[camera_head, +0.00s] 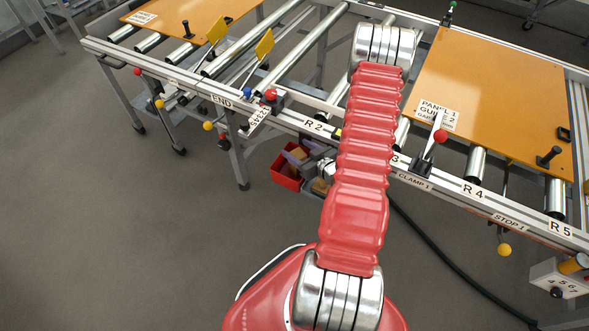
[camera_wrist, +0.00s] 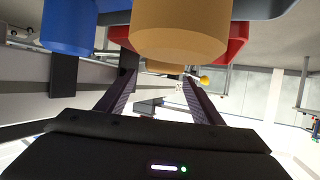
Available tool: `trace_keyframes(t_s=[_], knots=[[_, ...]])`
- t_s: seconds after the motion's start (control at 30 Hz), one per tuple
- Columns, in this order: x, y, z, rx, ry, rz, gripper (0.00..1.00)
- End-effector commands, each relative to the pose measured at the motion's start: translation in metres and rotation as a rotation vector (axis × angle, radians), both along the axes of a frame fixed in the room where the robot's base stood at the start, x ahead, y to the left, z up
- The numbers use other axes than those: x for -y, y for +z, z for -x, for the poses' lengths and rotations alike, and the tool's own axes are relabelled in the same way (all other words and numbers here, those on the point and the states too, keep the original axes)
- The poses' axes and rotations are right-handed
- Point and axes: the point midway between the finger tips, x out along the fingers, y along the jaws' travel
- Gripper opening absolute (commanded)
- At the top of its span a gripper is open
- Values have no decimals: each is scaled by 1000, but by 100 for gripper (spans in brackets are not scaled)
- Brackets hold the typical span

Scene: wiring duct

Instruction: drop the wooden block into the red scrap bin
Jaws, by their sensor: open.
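The red scrap bin (camera_head: 285,178) hangs under the front rail of the conveyor in the head view, left of my arm. It also shows in the wrist view (camera_wrist: 236,42), beyond my fingers. A small tan piece (camera_head: 297,154), which looks like the wooden block, shows at the bin's opening beside my gripper (camera_head: 308,157). I cannot tell whether it rests inside. My gripper (camera_wrist: 158,77) is open in the wrist view, its two fingers spread apart. A tan piece (camera_wrist: 165,68) shows past the fingers, mostly hidden by a large tan cylinder (camera_wrist: 180,28).
A grey bin (camera_head: 312,190) with something tan in it adjoins the red one. A blue cylinder (camera_wrist: 67,27) is close to the wrist camera. The conveyor rail (camera_head: 315,126) runs above the bins. A hanging yellow knob (camera_head: 208,126) is left. The floor (camera_head: 110,230) is clear.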

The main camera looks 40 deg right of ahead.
Motion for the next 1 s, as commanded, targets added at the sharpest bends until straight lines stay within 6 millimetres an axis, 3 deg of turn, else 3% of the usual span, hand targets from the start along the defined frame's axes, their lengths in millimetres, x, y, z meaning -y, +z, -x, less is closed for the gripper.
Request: trace_keyframes(t_s=[1.0], knots=[[-11, 47, 114, 0, -2, 1, 61]])
